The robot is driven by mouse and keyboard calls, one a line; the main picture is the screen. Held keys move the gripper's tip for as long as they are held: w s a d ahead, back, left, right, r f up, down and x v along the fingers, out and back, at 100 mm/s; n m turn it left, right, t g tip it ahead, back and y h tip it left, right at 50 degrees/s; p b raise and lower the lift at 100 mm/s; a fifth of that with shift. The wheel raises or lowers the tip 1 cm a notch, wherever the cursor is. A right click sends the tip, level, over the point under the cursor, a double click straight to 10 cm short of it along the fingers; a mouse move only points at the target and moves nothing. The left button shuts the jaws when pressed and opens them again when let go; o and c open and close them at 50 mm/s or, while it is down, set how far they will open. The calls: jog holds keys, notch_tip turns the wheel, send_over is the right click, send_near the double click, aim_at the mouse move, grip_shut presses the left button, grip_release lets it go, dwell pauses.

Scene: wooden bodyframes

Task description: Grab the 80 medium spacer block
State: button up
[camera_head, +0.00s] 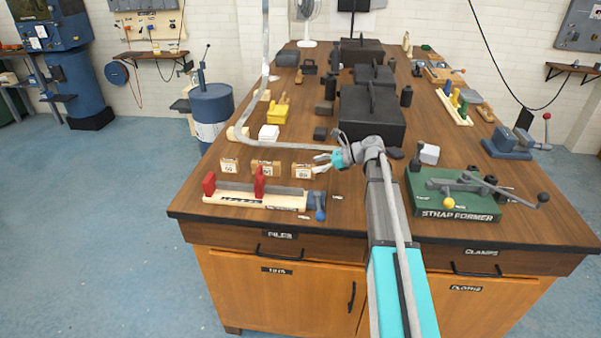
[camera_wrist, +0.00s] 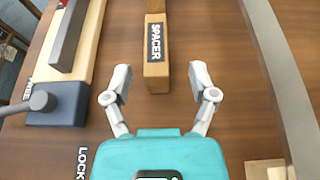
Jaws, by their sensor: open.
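The 80 block (camera_head: 302,171) is a small wooden block on the workbench, rightmost of three labelled blocks behind the file holder. In the wrist view a wooden block with a black SPACER label (camera_wrist: 157,50) lies straight ahead; its number is not readable there. My gripper (camera_head: 321,158) is just right of the 80 block in the head view. In the wrist view my gripper (camera_wrist: 160,74) is open and empty. Its fingertips are apart on either side of the block's near end, with clear gaps; I cannot tell the height difference.
Two similar blocks (camera_head: 265,168) (camera_head: 230,165) stand left of the 80 block. A green strap former (camera_head: 455,195) is at the right, and a black toolbox (camera_head: 371,116) stands behind.

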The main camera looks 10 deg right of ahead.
aim_at(304, 168)
jog(key=shift+a, duration=0.1)
jog(key=shift+b+x, duration=1)
jog(key=shift+x, duration=1.5)
grip_shut()
